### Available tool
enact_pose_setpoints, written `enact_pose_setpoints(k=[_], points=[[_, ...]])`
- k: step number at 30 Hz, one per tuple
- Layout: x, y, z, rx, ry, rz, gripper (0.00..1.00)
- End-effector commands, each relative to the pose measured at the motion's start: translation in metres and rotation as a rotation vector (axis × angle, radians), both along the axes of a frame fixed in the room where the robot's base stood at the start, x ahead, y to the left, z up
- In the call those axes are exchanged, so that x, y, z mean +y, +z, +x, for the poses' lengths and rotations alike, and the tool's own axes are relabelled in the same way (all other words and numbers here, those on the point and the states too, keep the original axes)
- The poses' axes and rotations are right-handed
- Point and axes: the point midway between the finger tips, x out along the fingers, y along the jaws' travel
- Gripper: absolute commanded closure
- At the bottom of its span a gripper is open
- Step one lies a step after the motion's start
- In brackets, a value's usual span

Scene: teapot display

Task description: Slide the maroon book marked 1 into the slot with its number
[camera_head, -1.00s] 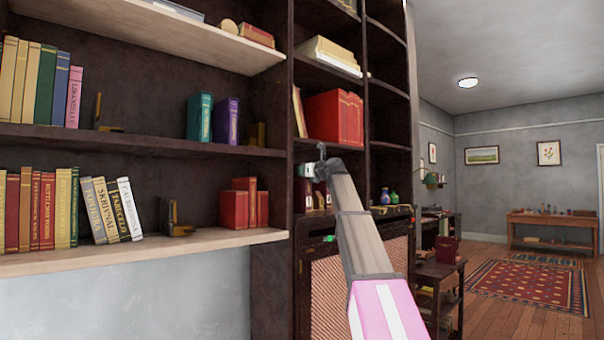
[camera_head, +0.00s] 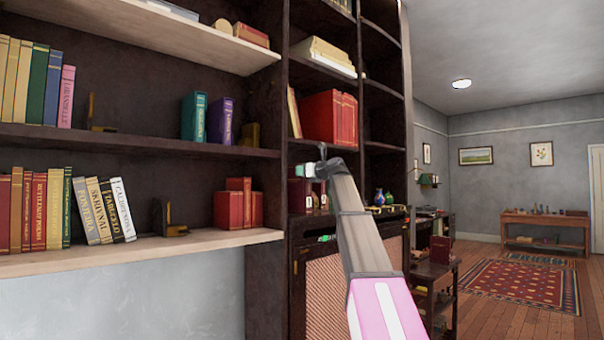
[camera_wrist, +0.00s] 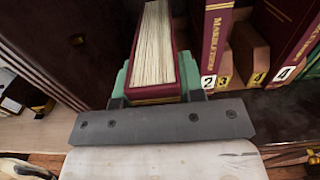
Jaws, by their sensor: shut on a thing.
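In the wrist view, my gripper (camera_wrist: 155,84) is shut on a maroon book (camera_wrist: 154,95), with a green finger on each side. Its cream page block faces the camera; its number is not visible. To its right stands another maroon book (camera_wrist: 213,40) with a white label reading 2. A slot marked 1 cannot be made out. In the head view, my gripper (camera_head: 309,171) is small, at the dark bookcase.
A maroon book (camera_wrist: 296,35) stands at the right of the wrist view, near another label reading 4. A dark upright panel (camera_wrist: 60,45) is on the left. In the head view, shelves of books (camera_head: 150,245) fill the left; open floor (camera_head: 478,300) lies right.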

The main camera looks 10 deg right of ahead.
Motion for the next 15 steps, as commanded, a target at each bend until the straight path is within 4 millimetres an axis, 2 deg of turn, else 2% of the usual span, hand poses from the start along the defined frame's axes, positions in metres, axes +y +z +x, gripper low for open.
enact_pose_setpoints(k=[15], points=[[-0.010,0.001,-0.014,-0.001,0.000,0.002,1.00]])
